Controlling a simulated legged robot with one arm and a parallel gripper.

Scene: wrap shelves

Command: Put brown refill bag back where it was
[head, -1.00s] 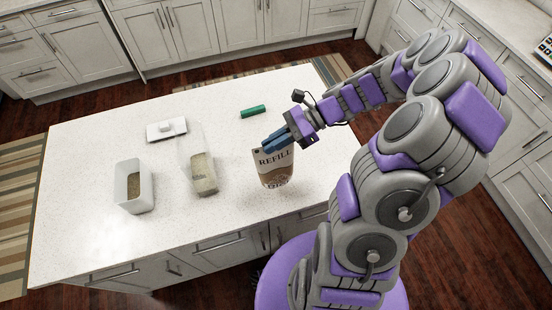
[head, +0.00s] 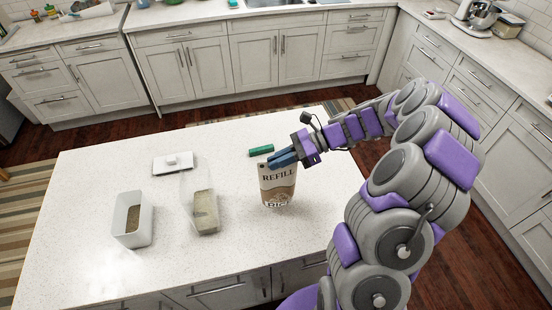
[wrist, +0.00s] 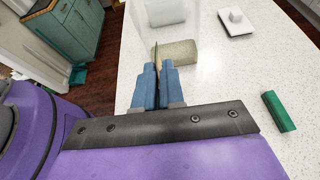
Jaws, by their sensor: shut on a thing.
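The brown refill bag (head: 277,186), a pouch with a white upper part, "REFILL" lettering and a brown lower part, is upright at the right side of the white island top (head: 110,175). My gripper (head: 284,159) is shut on its top edge from the right. I cannot tell whether its base touches the top. In the wrist view, the blue fingers (wrist: 158,80) pinch the bag's thin edge (wrist: 155,52); most of the bag is hidden there.
Left of the bag stand a clear container with beige contents (head: 205,212) and a white open container with brown contents (head: 133,221).

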